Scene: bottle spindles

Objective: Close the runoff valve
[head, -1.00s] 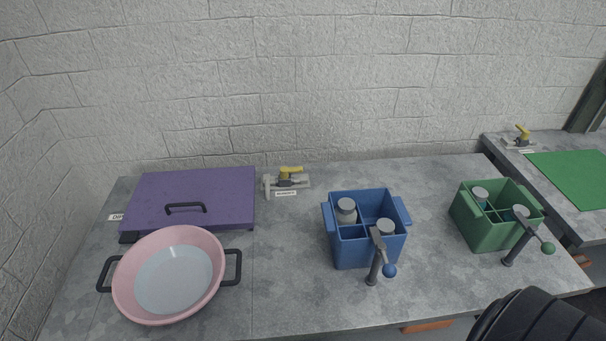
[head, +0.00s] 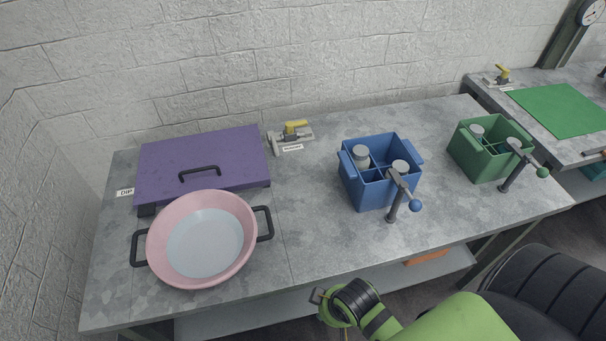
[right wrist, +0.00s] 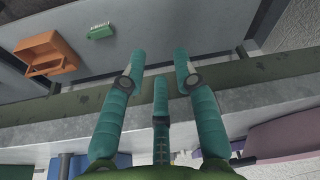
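A valve with a yellow handle (head: 295,127) on a grey metal body stands at the back of the bench, right of the purple lid. A small white tag (head: 292,148) lies before it, its text too small to read surely. The handle lies roughly along the body. A second yellow-handled valve (head: 498,76) is on the far right bench. My right arm comes in low in front of the bench in the head view. In the right wrist view my right gripper (right wrist: 160,65) has its teal fingers apart with nothing between them, near the bench's front edge. My left gripper is in neither view.
A pink basin (head: 203,238) with black handles sits front left, before the purple lid (head: 165,165). A blue crate (head: 371,192) and a green crate (head: 486,164), each with bottles and a crank, stand to the right. Bare bench lies between basin and blue crate.

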